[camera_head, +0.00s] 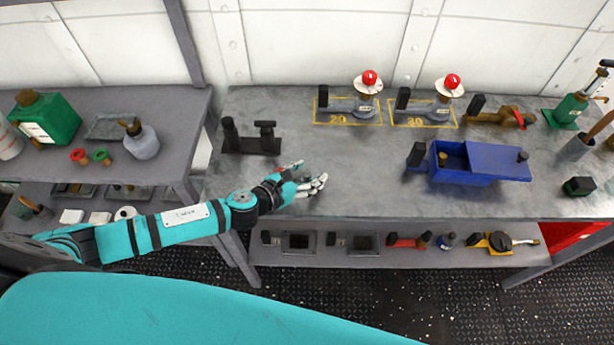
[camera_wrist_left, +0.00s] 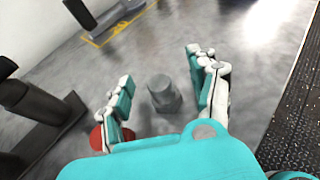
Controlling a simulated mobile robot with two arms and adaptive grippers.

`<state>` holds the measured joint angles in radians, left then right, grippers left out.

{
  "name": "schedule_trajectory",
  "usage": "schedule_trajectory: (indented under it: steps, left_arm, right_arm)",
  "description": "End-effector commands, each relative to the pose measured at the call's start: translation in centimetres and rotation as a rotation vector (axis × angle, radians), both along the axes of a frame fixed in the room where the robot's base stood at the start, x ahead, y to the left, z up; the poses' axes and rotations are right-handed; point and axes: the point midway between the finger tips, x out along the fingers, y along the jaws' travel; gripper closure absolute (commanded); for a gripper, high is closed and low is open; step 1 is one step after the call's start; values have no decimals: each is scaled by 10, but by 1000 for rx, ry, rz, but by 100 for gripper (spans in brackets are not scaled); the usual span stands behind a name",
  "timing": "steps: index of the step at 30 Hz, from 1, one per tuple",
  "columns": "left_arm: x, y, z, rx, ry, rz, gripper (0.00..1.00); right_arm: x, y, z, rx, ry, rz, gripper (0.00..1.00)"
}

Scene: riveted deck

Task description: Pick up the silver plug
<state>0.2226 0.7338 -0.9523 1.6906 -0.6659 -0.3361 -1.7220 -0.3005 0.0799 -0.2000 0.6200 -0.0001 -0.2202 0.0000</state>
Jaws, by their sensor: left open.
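The silver plug (camera_wrist_left: 165,93) shows in the left wrist view as a short, tapered grey cylinder standing on the grey bench top. My left gripper (camera_wrist_left: 160,72) is open, with one finger on each side of the plug and a visible gap to it. Nothing is held. In the head view my left gripper (camera_head: 308,179) is low over the bench's front left part. There I cannot make out the plug, which the hand seems to hide. My right gripper is not in view.
A dark two-post stand (camera_head: 251,140) is left of the hand. A red round thing (camera_wrist_left: 97,138) is partly hidden by the left finger. A blue box (camera_head: 497,163) is on the right. Red-topped fixtures (camera_head: 368,84) stand behind. The bench middle is clear.

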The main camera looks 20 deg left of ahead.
Motion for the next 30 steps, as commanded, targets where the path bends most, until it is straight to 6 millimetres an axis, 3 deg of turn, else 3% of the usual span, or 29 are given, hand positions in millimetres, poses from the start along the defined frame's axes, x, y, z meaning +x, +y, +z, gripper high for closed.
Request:
schedule_trajectory:
  steps: [3, 16, 30]
  left_arm:
    - [0, 0, 0, 0, 0, 0, 42]
    - [-1, 1, 0, 1, 1, 1, 98]
    - [0, 1, 6, 2, -2, 1, 100]
  right_arm:
    - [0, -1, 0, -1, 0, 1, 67]
    - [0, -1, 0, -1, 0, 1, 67]
    - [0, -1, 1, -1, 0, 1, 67]
